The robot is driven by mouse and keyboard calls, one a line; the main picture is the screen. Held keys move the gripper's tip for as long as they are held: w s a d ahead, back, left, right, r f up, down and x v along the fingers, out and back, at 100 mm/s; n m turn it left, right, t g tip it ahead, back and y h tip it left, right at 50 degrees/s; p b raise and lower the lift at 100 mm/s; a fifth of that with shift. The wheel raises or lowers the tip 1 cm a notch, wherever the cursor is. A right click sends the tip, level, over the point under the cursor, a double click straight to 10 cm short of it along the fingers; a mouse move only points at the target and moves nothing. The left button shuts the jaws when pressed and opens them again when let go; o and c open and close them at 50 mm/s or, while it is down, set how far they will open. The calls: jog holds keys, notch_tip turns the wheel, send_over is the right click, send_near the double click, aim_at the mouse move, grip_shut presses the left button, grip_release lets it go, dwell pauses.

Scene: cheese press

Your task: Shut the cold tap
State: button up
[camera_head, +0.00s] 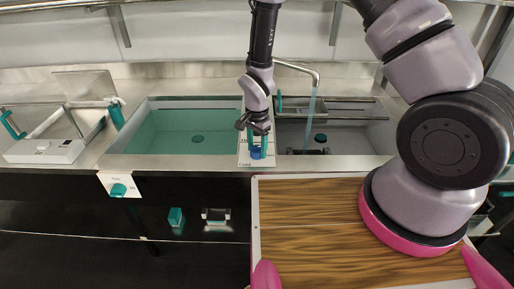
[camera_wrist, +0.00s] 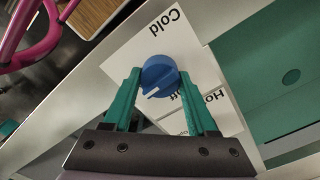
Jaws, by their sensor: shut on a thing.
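The cold tap is a round blue knob (camera_wrist: 159,76) with a white pointer line, on a white plate (camera_wrist: 150,38) marked "Cold". My gripper (camera_wrist: 160,80) has its two green fingers on either side of the knob and is shut on it. In the head view my gripper (camera_head: 257,143) points down at the sink front, and the blue knob (camera_head: 256,154) shows between its fingertips. A metal spout (camera_head: 298,67) stands behind the right-hand basin, and a pale blue stream of water (camera_head: 311,104) falls from it. The hot knob is hidden behind my gripper.
A wide basin (camera_head: 150,143) with a green inside lies left of my gripper. The right-hand sink (camera_head: 370,133) holds dark items under the stream. A green knob (camera_head: 118,190) sits on the counter's front. A shelf edge runs above.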

aim_at(257, 147)
jog(key=n, duration=0.3)
jog(key=shift+n, duration=0.4)
jog(key=n, duration=0.4)
jog(key=shift+n, duration=0.3)
jog(key=n, duration=0.4)
jog(key=shift+n, duration=2.4)
jog(key=o, duration=1.4)
jog(key=shift+c, duration=0.2)
notch_tip(257, 147, up, 11)
